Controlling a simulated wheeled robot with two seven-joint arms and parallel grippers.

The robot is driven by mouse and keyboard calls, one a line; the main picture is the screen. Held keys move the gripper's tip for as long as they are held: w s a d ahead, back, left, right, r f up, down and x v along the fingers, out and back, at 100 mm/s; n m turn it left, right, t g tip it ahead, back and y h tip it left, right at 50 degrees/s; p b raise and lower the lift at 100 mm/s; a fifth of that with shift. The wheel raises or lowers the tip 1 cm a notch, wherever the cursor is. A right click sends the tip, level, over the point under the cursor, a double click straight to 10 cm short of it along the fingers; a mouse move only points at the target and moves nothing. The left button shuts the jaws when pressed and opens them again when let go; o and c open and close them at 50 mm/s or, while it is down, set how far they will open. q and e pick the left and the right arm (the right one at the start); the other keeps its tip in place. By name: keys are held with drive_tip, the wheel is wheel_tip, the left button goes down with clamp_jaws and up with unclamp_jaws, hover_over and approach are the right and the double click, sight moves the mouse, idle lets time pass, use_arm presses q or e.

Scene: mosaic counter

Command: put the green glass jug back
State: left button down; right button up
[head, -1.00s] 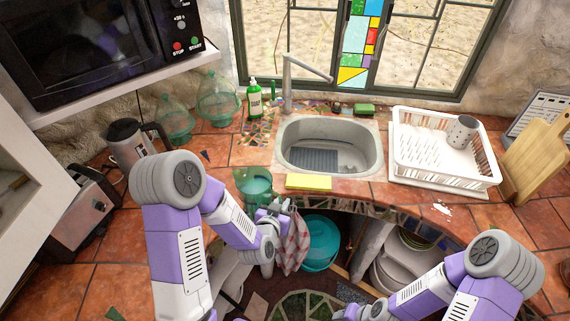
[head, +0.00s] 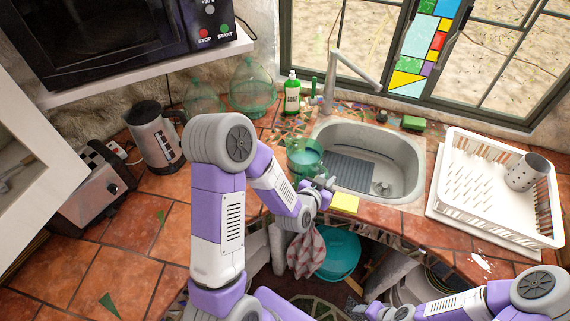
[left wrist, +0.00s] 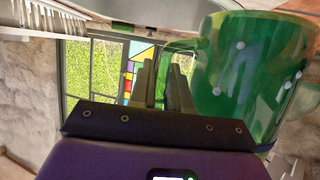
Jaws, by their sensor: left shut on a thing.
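The green glass jug (head: 304,158) is a see-through green vessel, upright or nearly so, in front of the sink's left rim in the head view. My left gripper (head: 320,184) is shut on it. In the left wrist view the jug (left wrist: 240,75) fills the right side, its handle reaching left to the two dark fingers of the left gripper (left wrist: 163,84). The exact contact at the handle is partly hidden by the fingers. My right gripper (head: 372,312) is at the bottom edge of the head view, too cut off to tell its jaws.
The sink (head: 398,160) is behind the jug, with a yellow sponge (head: 345,202) at its front edge. A white dish rack (head: 480,185) stands right. Two green glass jars (head: 253,90) and a soap bottle (head: 292,95) stand behind. The left-hand tiles (head: 165,245) are mostly clear.

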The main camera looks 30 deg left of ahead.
use_arm(q)
wheel_tip(320, 180, up, 6)
drive_tip(key=f+b, duration=0.1)
drive_tip(key=b, duration=0.4)
hover_over(303, 163)
drive_tip(key=s+d, duration=0.1)
drive_tip(key=s, duration=0.1)
drive_tip(key=shift+r+y, duration=0.25)
drive_tip(key=shift+y, duration=0.05)
drive_tip(key=shift+s+a+r, duration=0.1)
drive_tip(key=shift+a+r, duration=0.05)
drive_tip(key=shift+a, duration=0.1)
drive_tip(key=shift+a+f, duration=0.15)
drive_tip(key=shift+f, duration=0.1)
wheel_tip(303, 163, down, 9)
drive_tip(key=shift+f+b, duration=0.1)
drive_tip(key=shift+b, duration=0.7)
drive_tip(key=c, duration=1.5)
unclamp_jaws()
drive_tip(key=shift+s+f, duration=0.1)
drive_tip(key=shift+f, duration=0.2)
drive_tip(key=shift+c, duration=0.2)
drive_tip(key=o, duration=0.4)
drive_tip(key=shift+r, duration=0.1)
drive_tip(key=shift+o, duration=0.2)
